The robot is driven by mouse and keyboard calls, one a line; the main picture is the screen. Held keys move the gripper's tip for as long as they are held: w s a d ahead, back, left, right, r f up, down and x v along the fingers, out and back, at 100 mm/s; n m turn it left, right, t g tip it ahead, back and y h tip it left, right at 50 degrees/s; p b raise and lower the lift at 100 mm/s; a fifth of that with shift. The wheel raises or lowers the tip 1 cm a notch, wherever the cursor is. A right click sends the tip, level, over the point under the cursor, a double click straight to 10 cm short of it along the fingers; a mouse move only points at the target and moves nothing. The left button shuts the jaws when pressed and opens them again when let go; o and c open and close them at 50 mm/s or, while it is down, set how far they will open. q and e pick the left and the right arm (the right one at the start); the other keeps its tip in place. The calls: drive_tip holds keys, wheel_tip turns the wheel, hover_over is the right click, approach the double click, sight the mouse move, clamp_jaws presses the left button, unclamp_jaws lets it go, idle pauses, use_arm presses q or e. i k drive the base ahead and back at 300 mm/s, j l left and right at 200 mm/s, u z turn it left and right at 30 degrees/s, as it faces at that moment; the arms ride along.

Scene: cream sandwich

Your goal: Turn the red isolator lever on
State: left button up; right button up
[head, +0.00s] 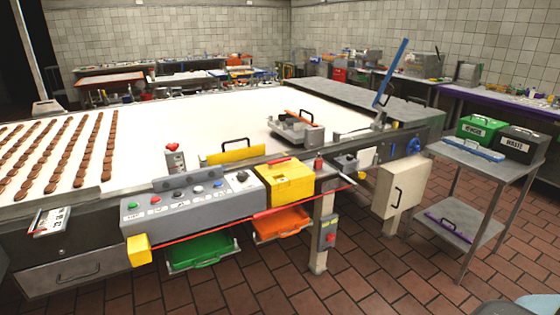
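A small grey box (328,232) is fixed to the pale post at the front of the conveyor table, right of the orange tray. It carries a small red part (331,239) that looks like a lever or switch, too small to tell its position. Another small red-topped piece (318,162) stands on the table's front rail above the post. I cannot tell for certain which red part is the isolator lever. Neither of my grippers is in the head view.
A control panel (190,207) and yellow box (290,184) line the table's front edge. A red cord runs below them, above green (200,250) and orange (281,225) trays. A cream cabinet (401,187) and grey trolley (490,165) stand right. Tiled floor in front is clear.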

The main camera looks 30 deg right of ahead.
sight(285, 159)
drive_tip(key=i+l+z, duration=0.35)
drive_tip(key=l, duration=0.45)
drive_tip(key=i+l+z, duration=0.35)
drive_tip(key=i+l, duration=0.3)
drive_tip(key=i+l+z, duration=0.35)
drive_tip(key=i+l, duration=0.2)
